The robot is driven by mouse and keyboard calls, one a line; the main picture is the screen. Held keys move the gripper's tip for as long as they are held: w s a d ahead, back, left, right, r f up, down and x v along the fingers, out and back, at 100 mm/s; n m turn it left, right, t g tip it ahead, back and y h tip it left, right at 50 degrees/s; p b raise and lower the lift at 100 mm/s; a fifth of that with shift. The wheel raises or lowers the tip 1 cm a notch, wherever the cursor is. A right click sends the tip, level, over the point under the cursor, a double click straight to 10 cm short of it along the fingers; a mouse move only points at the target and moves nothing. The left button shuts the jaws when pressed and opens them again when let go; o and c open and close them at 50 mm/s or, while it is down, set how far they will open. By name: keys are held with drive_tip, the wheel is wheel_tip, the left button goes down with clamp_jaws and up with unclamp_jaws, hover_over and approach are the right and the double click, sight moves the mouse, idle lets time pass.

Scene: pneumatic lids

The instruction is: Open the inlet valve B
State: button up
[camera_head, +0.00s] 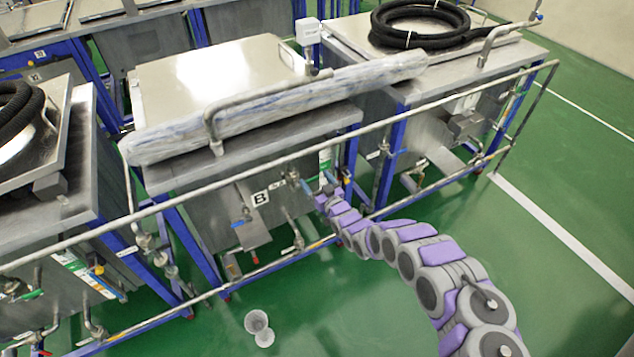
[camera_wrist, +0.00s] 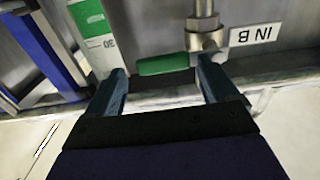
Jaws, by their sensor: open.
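The inlet valve B shows in the wrist view as a green lever handle (camera_wrist: 163,64) lying sideways. It joins a metal valve body (camera_wrist: 206,42) on an upright pipe, with an upside-down "IN B" label (camera_wrist: 254,35) to the right. My gripper (camera_wrist: 160,78) is open, with one blue finger on each side below the handle. The right fingertip is close to the handle's valve end; I cannot tell whether it touches. In the head view my gripper (camera_head: 314,192) reaches the front of the tank marked B (camera_head: 259,198); the handle is hard to make out there.
A metal rail (camera_head: 200,190) runs across the tank fronts, close to my arm. A green-and-white level strip (camera_wrist: 92,30) and a blue frame post (camera_wrist: 45,40) stand left of the valve. A clear cup-like object (camera_head: 258,325) is on the open green floor.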

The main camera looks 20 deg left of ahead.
drive_tip(key=shift+a+f, duration=0.25)
drive_tip(key=shift+a, duration=0.65)
drive_tip(key=shift+d+r, duration=0.25)
drive_tip(key=shift+d, duration=0.55)
drive_tip(key=c, duration=0.5)
drive_tip(key=shift+a, duration=0.2)
drive_tip(key=c, duration=1)
